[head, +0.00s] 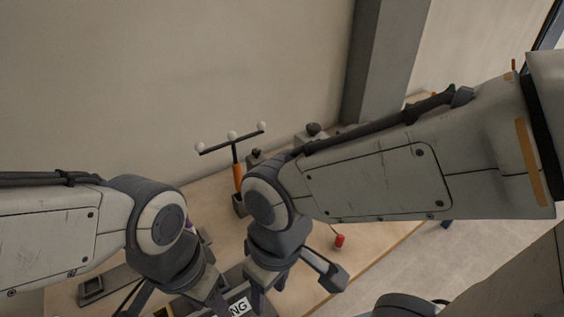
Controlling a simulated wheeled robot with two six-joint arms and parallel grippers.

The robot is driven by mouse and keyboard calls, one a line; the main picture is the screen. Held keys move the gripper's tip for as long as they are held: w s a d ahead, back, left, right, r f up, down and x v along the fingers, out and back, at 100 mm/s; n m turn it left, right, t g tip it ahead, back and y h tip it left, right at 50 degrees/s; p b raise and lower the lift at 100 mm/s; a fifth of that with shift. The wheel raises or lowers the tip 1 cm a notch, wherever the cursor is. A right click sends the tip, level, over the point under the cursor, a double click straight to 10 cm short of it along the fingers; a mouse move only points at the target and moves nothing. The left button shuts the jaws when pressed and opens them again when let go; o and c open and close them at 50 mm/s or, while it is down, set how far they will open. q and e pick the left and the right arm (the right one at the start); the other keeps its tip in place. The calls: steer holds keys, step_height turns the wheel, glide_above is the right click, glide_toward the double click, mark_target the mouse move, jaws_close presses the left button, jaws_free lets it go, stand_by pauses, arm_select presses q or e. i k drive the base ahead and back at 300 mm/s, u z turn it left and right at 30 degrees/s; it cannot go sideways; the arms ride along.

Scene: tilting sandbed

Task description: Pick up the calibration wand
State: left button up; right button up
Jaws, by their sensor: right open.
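The calibration wand (238,172) has an orange handle and a dark crossbar with white balls. It stands upright in a dark holder (239,206) at the back of the table, near the wall. My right gripper (270,297) is open, points down, and is in front of and below the wand in the picture, apart from it. My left gripper (212,300) is at the lower left, partly cut off by the bottom edge; its jaw opening does not show clearly.
The wooden table (330,277) bears a small red object (340,241) on the right and a dark tray (92,289) at the front left. A white label (238,308) shows below my grippers. Grey items (313,133) stand behind my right arm. A pillar (385,60) rises behind.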

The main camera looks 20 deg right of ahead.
mark_target(199, 147)
steer(key=u, duration=2.55)
steer(key=k, duration=1.25)
steer(key=z, duration=1.8)
steer(key=i, duration=0.5)
steer(key=z, duration=0.1)
